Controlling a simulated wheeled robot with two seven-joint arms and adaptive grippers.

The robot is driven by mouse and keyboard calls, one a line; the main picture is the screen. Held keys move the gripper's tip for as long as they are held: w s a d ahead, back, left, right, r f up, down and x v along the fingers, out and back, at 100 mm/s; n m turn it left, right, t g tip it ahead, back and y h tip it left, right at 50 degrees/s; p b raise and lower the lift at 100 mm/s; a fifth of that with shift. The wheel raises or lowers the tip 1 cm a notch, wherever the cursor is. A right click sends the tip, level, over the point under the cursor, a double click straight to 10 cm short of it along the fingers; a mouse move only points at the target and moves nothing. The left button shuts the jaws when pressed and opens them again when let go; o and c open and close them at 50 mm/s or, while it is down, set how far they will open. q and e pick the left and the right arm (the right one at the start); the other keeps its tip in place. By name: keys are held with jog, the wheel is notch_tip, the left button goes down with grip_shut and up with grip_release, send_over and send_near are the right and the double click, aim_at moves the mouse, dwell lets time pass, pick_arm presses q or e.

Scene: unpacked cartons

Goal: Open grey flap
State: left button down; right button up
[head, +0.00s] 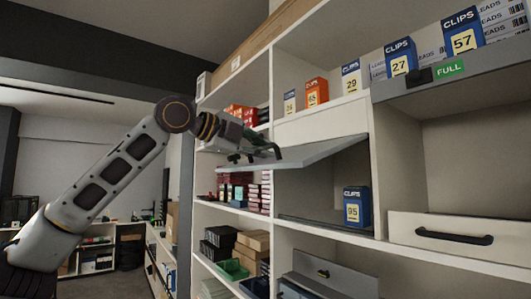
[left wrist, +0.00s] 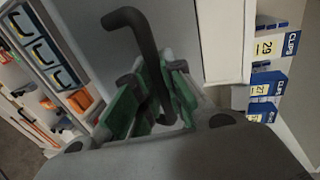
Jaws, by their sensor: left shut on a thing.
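The grey flap (head: 318,151) is swung up and out from its compartment in the shelf, tilted near horizontal in the head view. In the left wrist view the grey panel (left wrist: 85,35) fills the upper part behind my fingers. My left gripper (head: 268,151) is at the flap's outer left part. In the left wrist view my left gripper (left wrist: 152,98) has its green fingers shut on the dark bar handle (left wrist: 133,24). The compartment under the flap is exposed, with a blue box marked 95 (head: 356,207) inside at the right. My right gripper is not in view.
Clips boxes, including an orange one (head: 316,92) and a blue one marked 27 (head: 400,58), stand on the shelves above. Another grey flap (head: 480,68) labelled FULL is at the right, above a white drawer front (head: 460,240). A lower grey flap (head: 345,276) is below.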

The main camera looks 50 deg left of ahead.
pick_arm(q)
jog(key=shift+s+r+g+p, duration=0.1)
jog(key=shift+r+g+p, duration=0.5)
jog(key=shift+r, duration=1)
jog(key=shift+r+g, duration=1)
jog(key=shift+r, duration=0.8)
jog(key=c, duration=1.5)
grip_release()
jog(key=shift+a, duration=0.1)
jog(key=shift+s, duration=0.15)
jog(key=v, duration=1.1)
jog(key=shift+s+r, duration=0.25)
jog(key=shift+s, duration=0.05)
